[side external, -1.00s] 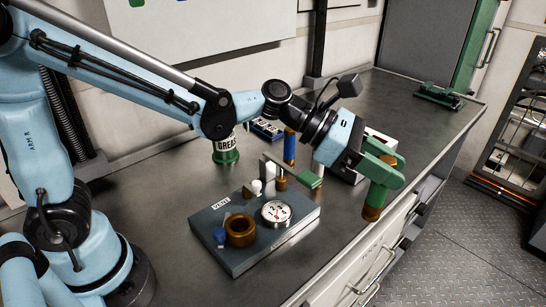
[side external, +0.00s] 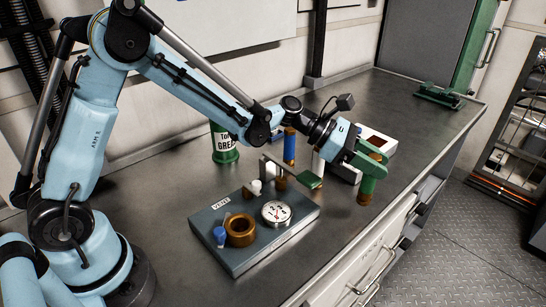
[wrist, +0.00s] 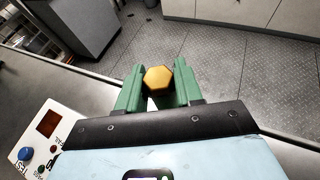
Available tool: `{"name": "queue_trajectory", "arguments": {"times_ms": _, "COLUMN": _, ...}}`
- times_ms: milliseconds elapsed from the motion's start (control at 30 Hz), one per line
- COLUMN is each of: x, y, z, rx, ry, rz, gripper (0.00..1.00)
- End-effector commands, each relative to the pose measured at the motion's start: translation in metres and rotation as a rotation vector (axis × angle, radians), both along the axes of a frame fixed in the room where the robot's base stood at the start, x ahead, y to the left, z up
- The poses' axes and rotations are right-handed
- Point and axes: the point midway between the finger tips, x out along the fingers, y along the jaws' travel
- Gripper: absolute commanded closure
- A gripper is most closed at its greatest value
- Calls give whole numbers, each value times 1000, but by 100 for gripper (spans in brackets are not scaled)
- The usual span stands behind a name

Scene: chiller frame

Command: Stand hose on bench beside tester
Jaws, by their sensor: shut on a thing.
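The hose (side external: 367,186) is a short green upright piece with brass-coloured ends. My gripper (side external: 371,160) is shut on its upper part, near the bench's front edge. In the wrist view, its yellow hexagonal end (wrist: 159,77) shows between my green fingers; the body below is hidden. The lower end is at or close to the bench (side external: 330,215); I cannot tell if it touches. The tester, a white box (side external: 386,151) with a dark red window, stands just behind my gripper, partly hidden. It also shows at lower left in the wrist view (wrist: 60,118).
A grey block (side external: 235,265) with a dial gauge (side external: 277,213) and a brass ring (side external: 240,230) lies to the left. A blue cylinder (side external: 290,146) and a green grease can (side external: 224,150) stand behind. The bench to the far right is mostly clear.

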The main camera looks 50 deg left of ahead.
Motion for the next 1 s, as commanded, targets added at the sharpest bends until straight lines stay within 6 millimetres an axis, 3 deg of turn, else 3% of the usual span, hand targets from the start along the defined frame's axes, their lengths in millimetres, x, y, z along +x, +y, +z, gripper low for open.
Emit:
{"name": "queue_trajectory", "arguments": {"times_ms": 300, "x": 0, "y": 0, "z": -36, "rx": -1, "ry": 0, "rz": 0, "gripper": 100}}
{"name": "queue_trajectory", "arguments": {"times_ms": 733, "x": 0, "y": 0, "z": -41, "rx": 0, "ry": 0, "rz": 0, "gripper": 100}}
{"name": "queue_trajectory", "arguments": {"times_ms": 767, "x": 0, "y": 0, "z": -42, "rx": 0, "ry": 0, "rz": 0, "gripper": 62}}
{"name": "queue_trajectory", "arguments": {"times_ms": 900, "x": 0, "y": 0, "z": -41, "rx": 0, "ry": 0, "rz": 0, "gripper": 40}}
{"name": "queue_trajectory", "arguments": {"times_ms": 1000, "x": 0, "y": 0, "z": -41, "rx": 0, "ry": 0, "rz": 0, "gripper": 39}}
